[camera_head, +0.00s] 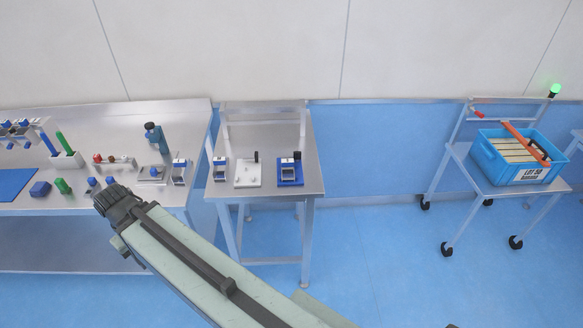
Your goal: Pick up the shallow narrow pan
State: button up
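I cannot single out the shallow narrow pan with certainty; things on the tables are small in this view. A flat, pale tray-like piece (145,179) with a blue part on it lies at the right end of the left bench. A white flat plate (248,174) and a blue one (290,174) with a small fixture on it sit on the middle table. My arm rises from the bottom edge to a dark joint in front of the left bench. No gripper fingers show, and the arm covers part of the bench's front.
The left bench (90,125) also bears a blue mat (14,184), a blue block (40,189), a green block (62,186) and upright tools. The middle table (270,135) stands close beside it. A cart at right carries a blue crate (515,178). Floor between is clear.

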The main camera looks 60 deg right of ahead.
aim_at(287, 163)
jog(key=z, duration=0.15)
jog(key=i, duration=0.95)
jog(key=u, duration=0.1)
